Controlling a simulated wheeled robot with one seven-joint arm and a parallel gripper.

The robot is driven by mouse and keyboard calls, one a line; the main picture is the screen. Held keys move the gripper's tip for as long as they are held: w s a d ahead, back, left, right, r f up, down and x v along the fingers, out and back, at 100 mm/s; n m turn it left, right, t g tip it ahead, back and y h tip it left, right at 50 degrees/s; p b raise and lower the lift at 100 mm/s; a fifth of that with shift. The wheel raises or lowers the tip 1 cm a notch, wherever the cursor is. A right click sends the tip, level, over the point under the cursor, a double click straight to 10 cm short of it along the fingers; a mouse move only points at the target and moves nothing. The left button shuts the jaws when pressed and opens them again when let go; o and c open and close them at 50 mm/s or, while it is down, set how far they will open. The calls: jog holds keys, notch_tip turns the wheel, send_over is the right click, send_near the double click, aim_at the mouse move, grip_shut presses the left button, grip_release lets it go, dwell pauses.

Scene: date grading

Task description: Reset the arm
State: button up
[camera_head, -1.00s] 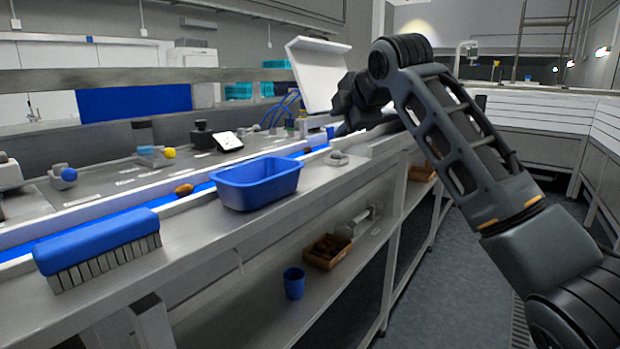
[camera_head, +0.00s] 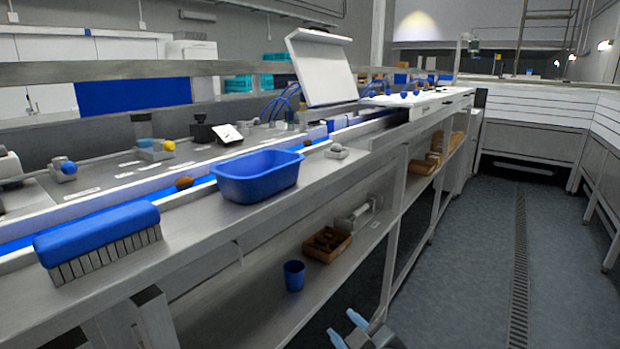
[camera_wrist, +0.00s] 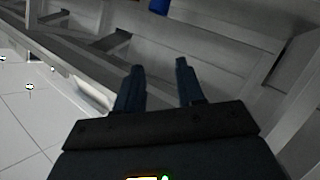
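My gripper (camera_head: 347,328) shows at the bottom edge of the head view, low beside the front of the steel bench (camera_head: 190,235). Only its two light blue fingertips and a bit of its dark body are in view; the rest of my arm is out of the picture. In the wrist view my gripper (camera_wrist: 156,64) has two dark fingers standing apart. The gap between them is empty, and grey bench framework lies beyond.
A blue tub (camera_head: 258,186) and a blue brush (camera_head: 95,235) sit on the bench beside a blue belt carrying a date (camera_head: 184,182). A blue cup (camera_head: 294,276) and a brown box (camera_head: 327,246) stand on the lower shelf. The floor (camera_head: 455,285) at right is clear.

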jog(key=s+d+f+m+t+h, duration=0.1)
jog(key=s+d+f+m+h, duration=0.2)
jog(key=s, duration=1)
jog(key=s+d+f+m, duration=0.3)
jog(key=s+d+m, duration=0.15)
jog(key=s, duration=0.85)
jog(key=s+d+r+m+h, duration=0.1)
jog(key=s+d+r, duration=0.2)
jog(key=s, duration=0.6)
jog(key=s+d+r+m+h, duration=0.1)
jog(key=s+d+r, duration=0.3)
jog(key=s, duration=0.6)
notch_tip(320, 180, up, 3)
jog(key=shift+d+f+m, duration=0.15)
jog(key=shift+d+m, duration=0.05)
jog(key=shift+m, duration=0.25)
